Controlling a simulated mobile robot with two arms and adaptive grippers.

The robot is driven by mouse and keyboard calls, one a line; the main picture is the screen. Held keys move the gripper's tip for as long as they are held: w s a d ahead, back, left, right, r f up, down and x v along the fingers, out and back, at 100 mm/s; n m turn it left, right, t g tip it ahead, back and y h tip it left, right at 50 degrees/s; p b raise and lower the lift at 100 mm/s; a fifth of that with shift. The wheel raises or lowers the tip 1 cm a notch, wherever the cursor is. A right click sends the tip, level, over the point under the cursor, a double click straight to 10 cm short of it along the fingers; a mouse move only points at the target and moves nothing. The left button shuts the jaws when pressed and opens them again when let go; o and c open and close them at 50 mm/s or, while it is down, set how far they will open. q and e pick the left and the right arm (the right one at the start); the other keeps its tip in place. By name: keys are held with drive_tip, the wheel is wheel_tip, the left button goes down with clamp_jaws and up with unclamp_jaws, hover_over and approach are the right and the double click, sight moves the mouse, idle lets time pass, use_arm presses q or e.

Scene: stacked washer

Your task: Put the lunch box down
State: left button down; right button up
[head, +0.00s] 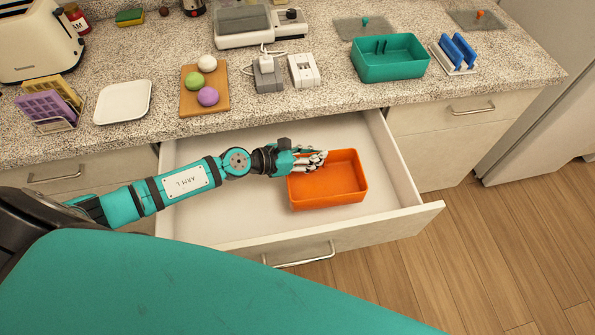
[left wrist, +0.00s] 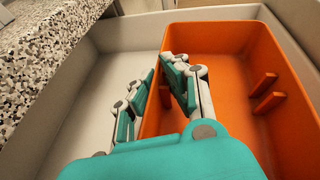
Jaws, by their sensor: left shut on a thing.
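The lunch box I take to be the orange open box (head: 332,190) in the open drawer (head: 235,222). It looks upright and empty. It also shows in the left wrist view (left wrist: 225,55), with small orange ribs inside. My left gripper (head: 312,160) is shut on the box's left wall, one finger outside and one inside. The fingers show in the left wrist view (left wrist: 160,95). I cannot tell whether the box's underside touches the drawer floor. My right gripper is not in view.
A teal open box (head: 390,62) stands on the counter above, beside a rack with blue pieces (head: 457,53). A board with coloured balls (head: 204,90), a white plate (head: 123,102) and a toaster (head: 38,42) are further left. The drawer floor left of the box is clear.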

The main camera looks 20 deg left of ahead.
sight(313, 171)
use_arm(q)
wheel_tip(313, 171, down, 4)
drive_tip(key=shift+w+b, duration=0.1)
drive_tip(key=shift+b, duration=0.55)
wheel_tip(313, 171, down, 4)
drive_tip(key=shift+r+b, duration=0.2)
drive_tip(key=shift+b, duration=0.55)
drive_tip(key=c, duration=1.4)
unclamp_jaws()
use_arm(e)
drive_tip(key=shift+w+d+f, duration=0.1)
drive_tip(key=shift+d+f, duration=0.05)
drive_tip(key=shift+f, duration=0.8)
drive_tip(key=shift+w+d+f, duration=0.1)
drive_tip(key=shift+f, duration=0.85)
use_arm(q)
drive_tip(key=b+v, duration=0.2)
drive_tip(key=v, duration=1)
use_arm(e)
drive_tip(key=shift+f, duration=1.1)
